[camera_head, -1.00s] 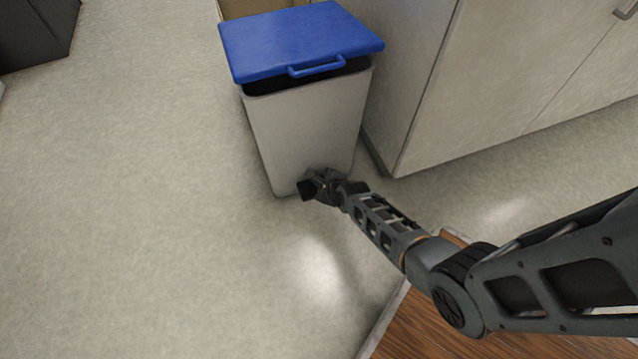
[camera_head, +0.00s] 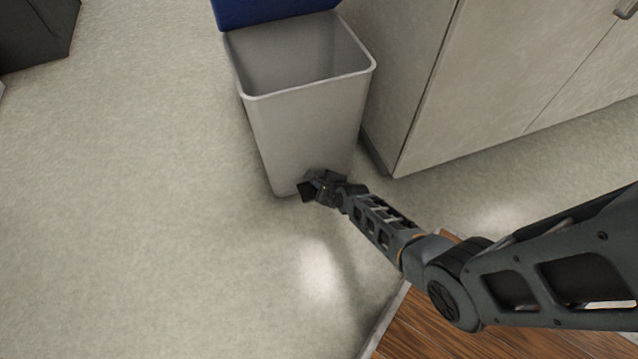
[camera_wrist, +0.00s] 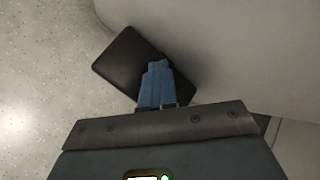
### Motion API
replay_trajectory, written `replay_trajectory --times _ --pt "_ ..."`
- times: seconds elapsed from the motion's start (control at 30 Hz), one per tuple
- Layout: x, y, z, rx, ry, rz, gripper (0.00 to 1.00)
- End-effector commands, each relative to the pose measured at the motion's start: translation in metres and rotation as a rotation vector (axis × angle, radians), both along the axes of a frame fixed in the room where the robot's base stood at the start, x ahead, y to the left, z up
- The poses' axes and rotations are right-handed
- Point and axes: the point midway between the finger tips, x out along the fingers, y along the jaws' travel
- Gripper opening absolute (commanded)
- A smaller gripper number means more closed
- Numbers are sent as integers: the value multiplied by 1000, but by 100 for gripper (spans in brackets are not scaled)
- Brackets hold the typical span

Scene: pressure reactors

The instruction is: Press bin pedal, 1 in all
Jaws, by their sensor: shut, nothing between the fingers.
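The grey bin (camera_head: 306,125) stands on the floor with its blue lid (camera_head: 270,10) swung up at the back. Its inside looks empty. The dark bin pedal (camera_wrist: 128,62) shows in the wrist view at the foot of the bin wall (camera_wrist: 220,40). My gripper (camera_wrist: 157,68) is shut and empty, with its blue fingertips over the pedal and seemingly touching it. In the head view my gripper (camera_head: 312,188) is at the bin's lower front, and it hides most of the pedal there.
A pale cabinet (camera_head: 480,90) stands close to the bin's right. A wooden surface (camera_head: 440,325) lies at the lower right under my arm. A dark object (camera_head: 35,35) is at the top left. The floor (camera_head: 130,200) left of the bin is clear.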

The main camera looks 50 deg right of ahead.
Motion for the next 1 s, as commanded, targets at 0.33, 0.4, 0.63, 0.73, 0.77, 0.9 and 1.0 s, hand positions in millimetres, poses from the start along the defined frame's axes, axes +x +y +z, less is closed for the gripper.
replay_trajectory --times 0.33,0.4,0.63,0.73,0.77,0.9,1.0 --pt "-5 2 -9 7 9 0 0" --pt "-5 2 -10 8 9 2 0" --pt "-4 4 -12 10 8 6 0" --pt "-4 4 -14 11 8 6 0" --pt "-4 4 -14 10 9 7 0" --pt "-3 5 -15 12 7 8 0" --pt "-3 5 -16 12 7 9 0"
